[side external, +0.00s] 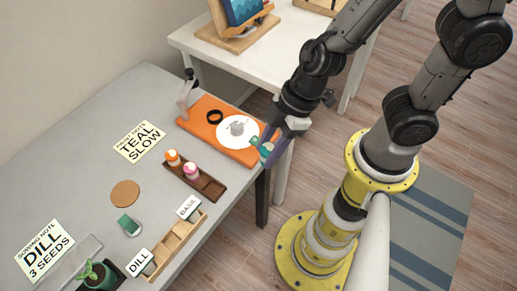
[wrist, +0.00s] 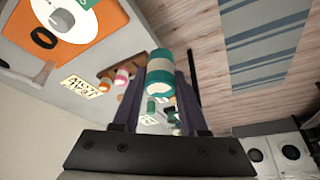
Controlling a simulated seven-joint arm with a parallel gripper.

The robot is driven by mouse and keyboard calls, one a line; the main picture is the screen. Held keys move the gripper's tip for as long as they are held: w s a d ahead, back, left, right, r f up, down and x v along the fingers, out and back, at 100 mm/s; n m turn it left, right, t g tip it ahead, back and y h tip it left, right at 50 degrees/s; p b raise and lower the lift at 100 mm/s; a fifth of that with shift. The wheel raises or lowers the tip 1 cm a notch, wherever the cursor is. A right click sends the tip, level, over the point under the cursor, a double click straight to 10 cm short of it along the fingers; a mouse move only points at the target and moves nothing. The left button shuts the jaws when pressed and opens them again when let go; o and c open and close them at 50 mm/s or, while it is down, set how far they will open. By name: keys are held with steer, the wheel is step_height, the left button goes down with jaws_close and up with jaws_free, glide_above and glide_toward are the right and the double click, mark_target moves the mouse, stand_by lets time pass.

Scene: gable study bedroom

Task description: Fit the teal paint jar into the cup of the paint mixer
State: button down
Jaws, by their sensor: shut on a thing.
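The teal paint jar (wrist: 161,88) is held between the fingers of my gripper (wrist: 160,105), with a pale band around its teal body. In the side view the jar (side external: 264,149) shows beside my gripper (side external: 270,152), just off the right corner of the paint mixer. The paint mixer has an orange base (side external: 204,106) carrying a white disc with a small grey cup (side external: 237,128) at its middle. The cup (wrist: 62,19) also shows at the upper left of the wrist view. The jar is outside the cup, and the cup's inside is hard to see.
A black ring (side external: 215,116) lies on the mixer base. A dark wooden rack (side external: 207,187) holds orange and pink jars. A PAINT NOTE card (side external: 140,142) reads TEAL SLOW. A cork coaster (side external: 125,194), a green-topped item (side external: 128,224) and a seed tray (side external: 178,242) stand nearer the front.

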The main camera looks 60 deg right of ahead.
steer(key=shift+w+d+f+m, duration=0.1)
steer(key=shift+d+f+m, duration=0.15)
steer(key=shift+d, duration=0.5)
steer(key=w+d+f+m+h, duration=0.1)
steer(key=w+d+f+m, duration=0.1)
steer(key=w+d, duration=0.3)
steer(key=w+d+f+m+t+h, duration=0.1)
steer(key=w+d+f+m, duration=0.1)
steer(key=w+d+m, duration=0.2)
steer(key=w+d+f+m+h, duration=0.1)
steer(key=w+d+f+m, duration=0.1)
steer(key=w+d+m, duration=0.2)
steer(key=shift+w+d+f+t+h, duration=0.15)
steer(key=shift+w+d, duration=0.1)
steer(key=shift+w, duration=0.4)
steer(key=shift+w+d+f+t+h, duration=0.1)
steer(key=shift+w+d, duration=0.2)
steer(key=shift+w, duration=0.3)
steer(key=shift+w+d+f+t+h, duration=0.15)
steer(key=shift+w+d, duration=0.1)
steer(key=shift+w, duration=0.4)
steer(key=shift+w+d+r+m, duration=0.15)
steer(key=shift+w+r+m, duration=0.15)
steer(key=shift+w, duration=0.25)
steer(key=shift+d, duration=0.1)
steer(key=shift+w+r+m, duration=0.1)
steer(key=shift+m, duration=0.15)
